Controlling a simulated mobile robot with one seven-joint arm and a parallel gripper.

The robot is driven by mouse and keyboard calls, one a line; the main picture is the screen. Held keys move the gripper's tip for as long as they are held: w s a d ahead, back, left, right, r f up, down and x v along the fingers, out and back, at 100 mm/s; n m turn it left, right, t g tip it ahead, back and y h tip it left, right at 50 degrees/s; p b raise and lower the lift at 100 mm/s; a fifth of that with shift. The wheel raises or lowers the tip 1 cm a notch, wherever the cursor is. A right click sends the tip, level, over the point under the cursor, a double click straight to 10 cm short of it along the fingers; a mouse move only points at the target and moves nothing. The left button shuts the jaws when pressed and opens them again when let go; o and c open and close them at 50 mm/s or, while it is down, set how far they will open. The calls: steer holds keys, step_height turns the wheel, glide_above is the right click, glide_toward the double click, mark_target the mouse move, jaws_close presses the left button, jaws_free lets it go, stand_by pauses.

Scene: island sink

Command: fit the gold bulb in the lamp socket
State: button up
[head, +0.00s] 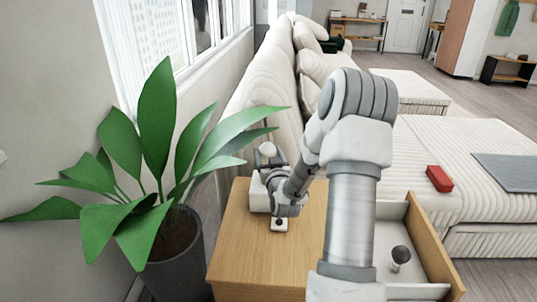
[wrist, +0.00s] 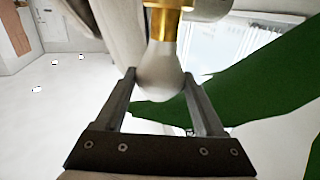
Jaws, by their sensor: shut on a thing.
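In the wrist view, my gripper (wrist: 159,77) is shut on a pale bulb (wrist: 160,82), the rounded glass between its fingertips. A gold collar (wrist: 168,22) sits directly above the glass; I cannot tell whether it is the bulb's own cap alone or enters a socket. In the head view, a small lamp-like thing (head: 267,155) with a white rounded part stands at the back left of the wooden cabinet (head: 240,265). My wrist covers much of it there, and my fingers and the held bulb are not clear. The socket opening is hidden.
A potted plant (head: 172,262) stands left of the cabinet, its leaves reaching near my wrist. An open drawer (head: 425,245) at right holds a dark, knob-like thing (head: 401,255). A sofa (head: 260,90) stands behind.

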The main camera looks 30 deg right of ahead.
steer(key=shift+f+b, duration=0.55)
steer(key=shift+f, duration=0.75)
steer(key=o, duration=1.5)
steer(key=shift+p+v, duration=5.25)
steer(key=shift+v, duration=3.45)
